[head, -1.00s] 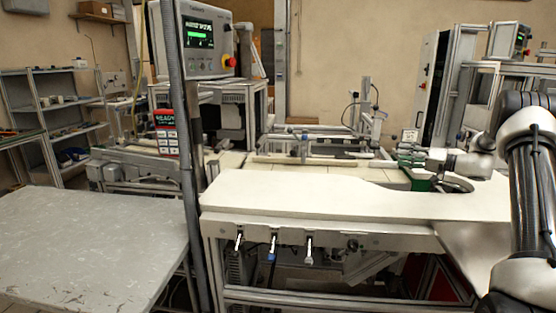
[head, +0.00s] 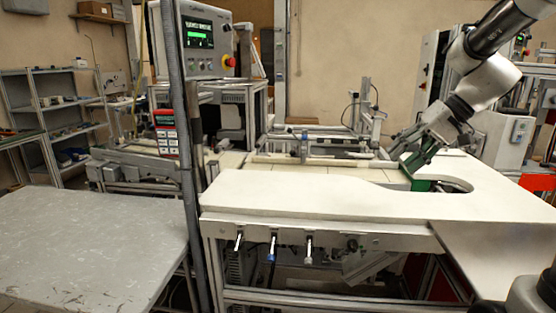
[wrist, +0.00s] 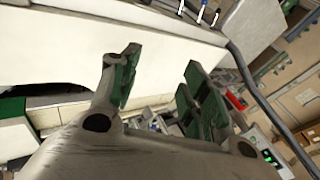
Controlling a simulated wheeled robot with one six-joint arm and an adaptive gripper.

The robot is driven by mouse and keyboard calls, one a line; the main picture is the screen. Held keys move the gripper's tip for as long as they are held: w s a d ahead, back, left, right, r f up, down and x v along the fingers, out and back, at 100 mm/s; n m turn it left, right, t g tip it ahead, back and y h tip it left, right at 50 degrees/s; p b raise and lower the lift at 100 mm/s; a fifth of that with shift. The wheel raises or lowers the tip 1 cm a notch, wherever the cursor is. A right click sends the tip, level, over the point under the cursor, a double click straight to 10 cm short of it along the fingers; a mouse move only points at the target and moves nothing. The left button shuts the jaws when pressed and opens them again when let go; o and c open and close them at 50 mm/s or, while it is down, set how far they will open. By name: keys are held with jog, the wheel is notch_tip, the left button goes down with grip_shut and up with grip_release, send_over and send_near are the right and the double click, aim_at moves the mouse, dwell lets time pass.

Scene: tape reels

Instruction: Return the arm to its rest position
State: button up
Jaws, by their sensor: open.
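My gripper (head: 404,156) is in the right half of the head view, slanting down to the left from my raised arm. In that view its fingers appear over the back edge of the white worktop (head: 300,196), near a green part by the worktop's round cutout. In the wrist view my gripper (wrist: 160,80) shows two green-padded fingers spread wide apart. Nothing is between them. The worktop (wrist: 60,45) fills the upper left of the wrist view. No tape reel can be made out.
A scratched grey table (head: 90,245) stands at the front left, beyond an upright post (head: 185,150). A control box (head: 200,42) with a lit screen stands behind. A metal frame fixture (head: 315,145) is behind the worktop. The worktop's upper surface looks clear.

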jog(key=s+d+f+h, duration=0.1)
jog(key=s+d+h, duration=0.1)
jog(key=s, duration=0.9)
jog(key=s+d+f+t+h, duration=0.1)
jog(key=s+d+f+h, duration=0.1)
jog(key=s, duration=0.8)
jog(key=d+h, duration=0.1)
jog(key=h, duration=0.1)
jog(key=shift+s+d+h, duration=0.2)
jog(key=shift+s+h, duration=0.2)
